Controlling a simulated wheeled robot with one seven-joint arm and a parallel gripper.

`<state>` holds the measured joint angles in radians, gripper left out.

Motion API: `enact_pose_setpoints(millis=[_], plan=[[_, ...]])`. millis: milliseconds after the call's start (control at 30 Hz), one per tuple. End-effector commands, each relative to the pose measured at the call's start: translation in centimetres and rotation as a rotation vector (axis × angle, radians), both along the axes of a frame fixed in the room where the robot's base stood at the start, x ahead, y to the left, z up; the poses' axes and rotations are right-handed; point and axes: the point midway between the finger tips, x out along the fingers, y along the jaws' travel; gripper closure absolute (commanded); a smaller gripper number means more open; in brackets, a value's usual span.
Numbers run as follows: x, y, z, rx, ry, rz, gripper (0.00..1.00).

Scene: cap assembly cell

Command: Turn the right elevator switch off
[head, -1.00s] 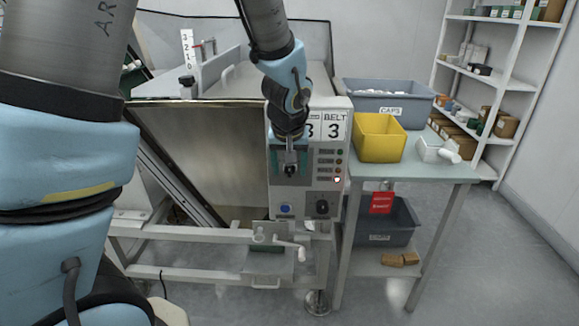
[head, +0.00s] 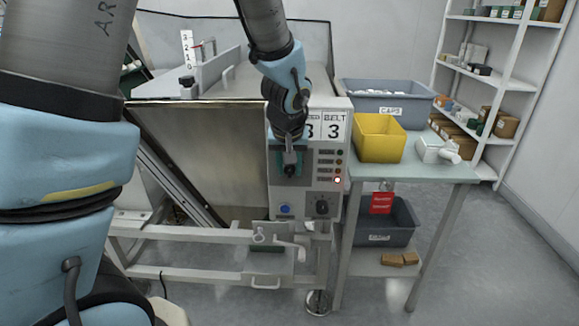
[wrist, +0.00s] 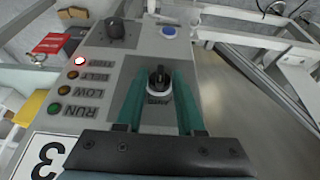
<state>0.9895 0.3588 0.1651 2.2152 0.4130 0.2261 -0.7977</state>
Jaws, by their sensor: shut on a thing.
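My gripper (head: 290,168) is at the panel's left side. In the wrist view the two teal fingers of my gripper (wrist: 158,84) lie on either side of the switch and are shut on it. The switch's ridge points roughly along the fingers. In the head view my wrist and fingers hide most of the switch.
A second black knob (head: 322,207) and a blue button (head: 285,209) sit lower on the panel. A red lamp (head: 337,180) is lit. A yellow bin (head: 379,138) and a grey caps crate (head: 388,100) stand on the table at right. A crank handle (head: 290,247) is below.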

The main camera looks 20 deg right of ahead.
Motion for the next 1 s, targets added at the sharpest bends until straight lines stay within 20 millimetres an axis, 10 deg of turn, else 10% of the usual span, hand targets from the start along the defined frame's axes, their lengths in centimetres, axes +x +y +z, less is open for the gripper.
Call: enact_pose_setpoints(millis=[1000], plan=[[0.33, 0.88, 0.27, -0.377, 0.181, 0.008, 1.00]])
